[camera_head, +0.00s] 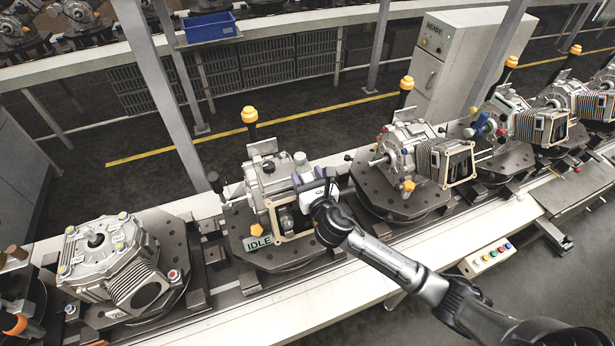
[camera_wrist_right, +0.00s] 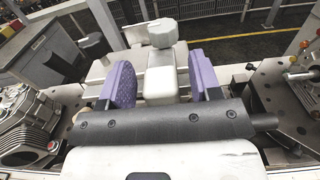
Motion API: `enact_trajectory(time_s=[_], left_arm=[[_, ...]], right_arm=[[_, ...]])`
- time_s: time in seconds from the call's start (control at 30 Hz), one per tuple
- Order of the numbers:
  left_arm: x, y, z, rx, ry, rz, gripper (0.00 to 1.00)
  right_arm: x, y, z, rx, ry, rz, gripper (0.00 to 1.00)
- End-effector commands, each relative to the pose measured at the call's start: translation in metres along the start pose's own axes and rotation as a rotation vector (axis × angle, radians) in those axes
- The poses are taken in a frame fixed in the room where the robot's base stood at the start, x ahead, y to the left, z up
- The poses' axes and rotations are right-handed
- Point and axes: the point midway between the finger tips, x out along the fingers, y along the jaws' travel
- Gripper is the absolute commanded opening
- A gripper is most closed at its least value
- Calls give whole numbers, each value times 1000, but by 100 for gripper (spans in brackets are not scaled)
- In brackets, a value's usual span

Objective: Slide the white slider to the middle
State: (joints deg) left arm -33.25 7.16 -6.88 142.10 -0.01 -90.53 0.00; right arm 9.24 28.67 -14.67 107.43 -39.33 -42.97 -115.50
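My right gripper (camera_head: 309,177) is over the middle fixture plate (camera_head: 246,247), at the right side of a grey machined housing (camera_head: 268,182). In the right wrist view my gripper's two purple finger pads (camera_wrist_right: 161,84) stand apart, one on each side of a pale block (camera_wrist_right: 161,86). A narrow gap shows between each pad and the block. A faceted light-grey knob (camera_wrist_right: 163,33) tops the block, and it also shows in the head view (camera_head: 299,158). This block and knob look like the white slider, but I cannot tell for sure. Its lower part and track are hidden. My left gripper is not in view.
A housing on a round plate (camera_head: 168,245) stands left, another (camera_head: 425,160) right. A button box (camera_head: 488,257) is at the front edge. A post with an orange cap (camera_head: 249,115) rises behind.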

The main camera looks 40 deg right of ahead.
Motion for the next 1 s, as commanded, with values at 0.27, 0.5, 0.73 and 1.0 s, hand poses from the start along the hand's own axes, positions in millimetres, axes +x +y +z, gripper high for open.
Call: enact_trajectory(time_s=[0.27,0.5,0.73,1.0], left_arm=[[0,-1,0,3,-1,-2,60],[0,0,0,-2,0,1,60],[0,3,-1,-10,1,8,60],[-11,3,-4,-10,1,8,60]], right_arm=[[0,0,0,0,0,0,31],[0,0,0,0,0,0,8],[0,0,0,0,0,0,0],[0,33,2,2,2,2,0]])
